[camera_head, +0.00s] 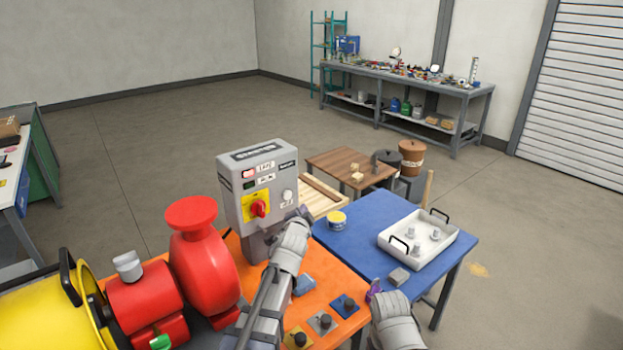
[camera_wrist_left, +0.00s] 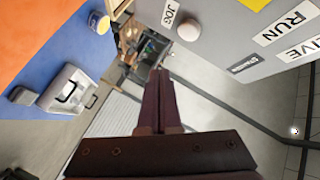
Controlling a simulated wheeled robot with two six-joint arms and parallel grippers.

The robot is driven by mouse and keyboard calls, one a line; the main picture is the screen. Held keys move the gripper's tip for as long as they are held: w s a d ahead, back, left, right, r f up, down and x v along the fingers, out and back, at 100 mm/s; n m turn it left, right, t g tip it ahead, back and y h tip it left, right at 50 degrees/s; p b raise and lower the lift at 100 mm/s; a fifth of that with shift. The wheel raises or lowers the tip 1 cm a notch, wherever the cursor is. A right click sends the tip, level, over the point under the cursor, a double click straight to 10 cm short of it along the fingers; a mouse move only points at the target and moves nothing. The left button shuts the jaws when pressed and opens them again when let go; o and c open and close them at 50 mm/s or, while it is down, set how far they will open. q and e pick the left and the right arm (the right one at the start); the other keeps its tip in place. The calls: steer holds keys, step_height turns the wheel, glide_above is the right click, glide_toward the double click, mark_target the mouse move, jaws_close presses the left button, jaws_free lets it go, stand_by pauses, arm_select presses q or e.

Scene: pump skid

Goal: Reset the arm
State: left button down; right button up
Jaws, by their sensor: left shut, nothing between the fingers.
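My left gripper (camera_head: 303,213) is beside the lower right side of the grey control box (camera_head: 255,175), which has a red and yellow rotary switch. In the left wrist view its dark fingers (camera_wrist_left: 160,78) are shut together with nothing between them. The box's face fills the top right there, with a round white JOG button (camera_wrist_left: 190,29) and RUN lettering. My right gripper (camera_head: 375,288) is at the near edge of the blue table, largely hidden by its own wrist; its jaw state cannot be made out.
A red pump (camera_head: 203,245) and yellow motor (camera_head: 45,315) stand at the left on the orange bench top (camera_head: 333,292). The blue table (camera_head: 350,248) holds a yellow tub (camera_head: 337,219) and a white tray (camera_head: 443,247).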

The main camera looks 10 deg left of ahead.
arm_select(q)
steer(key=s+d+f+n+g, duration=0.3)
steer(key=s+d+f+g, duration=0.4)
steer(key=s+d+f, duration=0.35)
steer(key=s+d+f+n+g, duration=0.1)
steer(key=s+d+f+g, duration=0.1)
steer(key=s, duration=1)
steer(key=s+d+f+n+g+h, duration=0.1)
steer(key=s+d+f+n+g, duration=0.1)
steer(key=s+g, duration=0.4)
steer(key=s+d+f, duration=0.1)
steer(key=s+f, duration=0.1)
steer(key=s, duration=0.3)
steer(key=shift+s+d+f, duration=0.2)
steer(key=shift+s, duration=0.15)
